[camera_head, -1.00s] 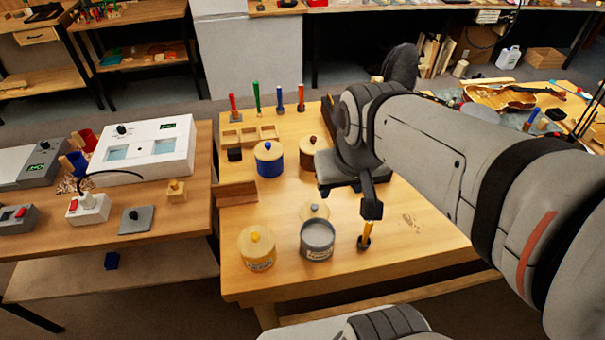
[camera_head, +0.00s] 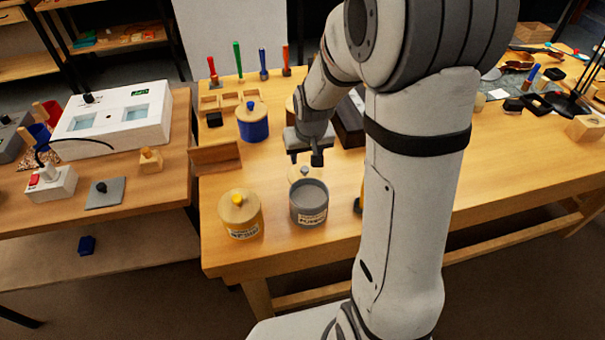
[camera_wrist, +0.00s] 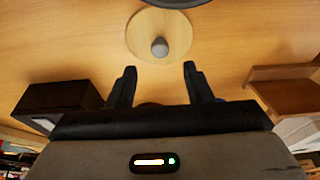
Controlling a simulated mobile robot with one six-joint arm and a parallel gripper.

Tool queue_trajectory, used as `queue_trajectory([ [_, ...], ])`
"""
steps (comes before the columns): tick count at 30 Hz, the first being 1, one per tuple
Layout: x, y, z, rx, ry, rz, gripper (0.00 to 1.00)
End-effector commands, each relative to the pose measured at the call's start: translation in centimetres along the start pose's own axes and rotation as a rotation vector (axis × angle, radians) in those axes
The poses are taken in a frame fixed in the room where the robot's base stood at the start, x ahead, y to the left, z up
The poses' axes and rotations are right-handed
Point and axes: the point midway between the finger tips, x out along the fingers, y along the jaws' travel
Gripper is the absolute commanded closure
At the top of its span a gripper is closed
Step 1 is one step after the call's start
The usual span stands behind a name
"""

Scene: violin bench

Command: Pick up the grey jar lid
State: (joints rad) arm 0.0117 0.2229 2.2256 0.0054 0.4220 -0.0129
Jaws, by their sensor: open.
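The grey jar lid (camera_head: 296,175) is a round wooden disc with a grey knob. It lies on the bench just behind the open grey jar (camera_head: 309,205), which partly hides it in the head view. In the wrist view the lid (camera_wrist: 145,30) is near the top centre, its knob close to the line between my fingers. My gripper (camera_head: 305,158) is open and empty, on the far side of the lid. In the wrist view my gripper's fingers (camera_wrist: 159,70) are spread, pointing toward the lid and apart from it.
A yellow-knobbed jar (camera_head: 240,217) stands left of the grey jar, and a blue jar (camera_head: 253,124) farther back. A wooden ledge (camera_head: 216,157) is at the bench's left edge. A dark box (camera_wrist: 55,97) shows left of my gripper. My arm hides part of the bench.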

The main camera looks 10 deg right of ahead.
Motion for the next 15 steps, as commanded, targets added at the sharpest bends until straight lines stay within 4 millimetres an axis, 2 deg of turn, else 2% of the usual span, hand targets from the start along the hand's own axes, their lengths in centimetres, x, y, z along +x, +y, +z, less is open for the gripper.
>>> queue_trajectory([
  [9, 4.3, -0.1, 0.7, -0.001, -0.003, 0.0, 0.54],
  [15, 5.0, -0.1, 0.7, -0.001, 0.0, -0.001, 0.54],
])
